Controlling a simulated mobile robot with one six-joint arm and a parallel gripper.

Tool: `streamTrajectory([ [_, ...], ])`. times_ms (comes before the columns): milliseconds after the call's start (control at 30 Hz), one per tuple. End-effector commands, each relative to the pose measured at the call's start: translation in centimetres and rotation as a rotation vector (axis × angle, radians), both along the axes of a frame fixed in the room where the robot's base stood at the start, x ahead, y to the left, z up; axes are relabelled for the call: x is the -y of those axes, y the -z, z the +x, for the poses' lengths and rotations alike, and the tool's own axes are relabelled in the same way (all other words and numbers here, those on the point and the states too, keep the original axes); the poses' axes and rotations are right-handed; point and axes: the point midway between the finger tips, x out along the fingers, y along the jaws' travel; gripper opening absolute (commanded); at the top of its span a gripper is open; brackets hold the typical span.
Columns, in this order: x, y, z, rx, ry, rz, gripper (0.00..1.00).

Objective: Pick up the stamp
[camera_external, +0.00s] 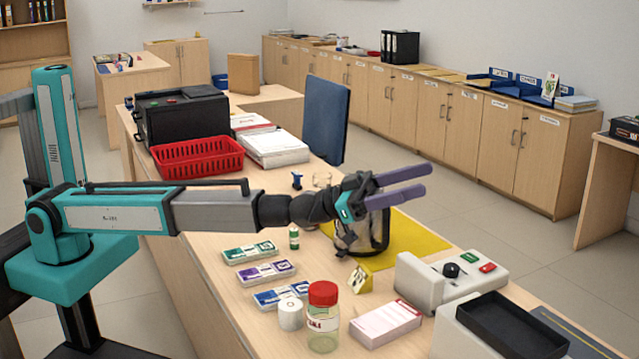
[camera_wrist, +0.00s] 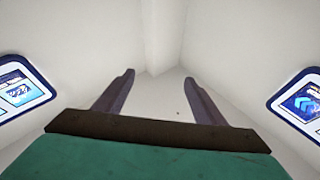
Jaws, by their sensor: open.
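A small dark-blue object with a knobbed top (camera_external: 297,181), which looks like the stamp, stands on the teller counter (camera_external: 215,268) beside a clear glass. My gripper (camera_external: 425,179) is open and empty, with two purple fingers spread apart. It points right, raised above the counter, to the right of the stamp and apart from it. In the wrist view my gripper (camera_wrist: 158,77) shows both fingers apart with nothing between them. That view faces pale walls and a corner; no stamp shows there.
A red-lidded jar (camera_external: 323,320), colored boxes (camera_external: 265,270) and a white device (camera_external: 450,280) occupy the front. A red basket (camera_external: 197,158) and paper stack (camera_external: 272,146) lie behind.

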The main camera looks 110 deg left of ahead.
Motion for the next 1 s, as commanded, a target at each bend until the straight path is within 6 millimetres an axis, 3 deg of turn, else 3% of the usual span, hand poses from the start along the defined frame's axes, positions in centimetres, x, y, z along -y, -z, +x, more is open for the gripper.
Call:
streamTrajectory([
  [33,-2.5,-0.4,-0.4,0.01,-0.035,0.034,0.64],
  [100,-5.4,-0.6,-1.0,0.026,-0.082,0.085,0.64],
  [433,-18.6,-1.6,-5.0,0.082,-0.303,0.342,0.64],
  [700,-28.1,0.5,-9.3,0.052,-0.503,0.61,0.64],
  [1000,-37.0,3.2,-14.6,-0.022,-0.698,0.906,0.64],
])
